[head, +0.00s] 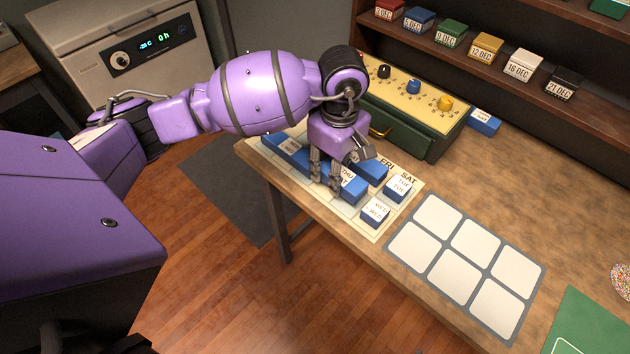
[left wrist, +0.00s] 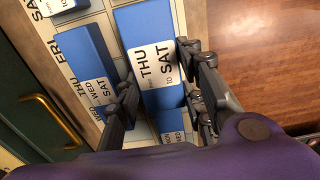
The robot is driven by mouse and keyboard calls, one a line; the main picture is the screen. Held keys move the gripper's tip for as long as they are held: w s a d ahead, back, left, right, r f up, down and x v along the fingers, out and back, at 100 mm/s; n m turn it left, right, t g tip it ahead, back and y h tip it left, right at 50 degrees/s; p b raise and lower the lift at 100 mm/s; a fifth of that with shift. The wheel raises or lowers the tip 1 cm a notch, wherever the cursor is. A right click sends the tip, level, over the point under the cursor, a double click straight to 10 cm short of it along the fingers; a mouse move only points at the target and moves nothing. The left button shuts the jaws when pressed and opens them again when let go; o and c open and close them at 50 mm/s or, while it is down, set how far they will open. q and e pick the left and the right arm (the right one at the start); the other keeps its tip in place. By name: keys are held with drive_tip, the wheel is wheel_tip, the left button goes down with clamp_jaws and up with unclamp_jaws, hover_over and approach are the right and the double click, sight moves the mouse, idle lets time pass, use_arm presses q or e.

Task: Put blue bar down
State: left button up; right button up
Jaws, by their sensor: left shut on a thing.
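My left gripper (head: 326,178) is over the calendar sheet (head: 396,219) at the table's front edge. It is shut on a blue bar (head: 353,188) with a white label. In the left wrist view this bar (left wrist: 146,28) reads THU to SAT and lies between the fingers (left wrist: 158,92). The bar is low over the sheet's front part; I cannot tell whether it touches the sheet. Another blue bar (left wrist: 85,55), labelled WED to SAT, lies beside it. My right gripper is not in view.
Small blue blocks (head: 375,213) and (head: 398,187) sit at the sheet's right end. A longer blue bar (head: 285,151) lies left of the gripper. A green box with knobs (head: 400,130) stands behind. A grey tray with blank white squares (head: 437,259) lies to the right.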

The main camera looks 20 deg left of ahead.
use_arm(q)
drive_tip(key=shift+w+f, duration=0.15)
drive_tip(key=shift+w, duration=0.1)
drive_tip(key=shift+w+a+f, duration=0.1)
drive_tip(key=shift+w+f, duration=0.05)
drive_tip(key=shift+f, duration=1.5)
drive_tip(key=shift+f, duration=0.15)
drive_tip(key=o, duration=1.2)
wheel_tip(320, 180, up, 12)
drive_tip(key=shift+r, duration=0.2)
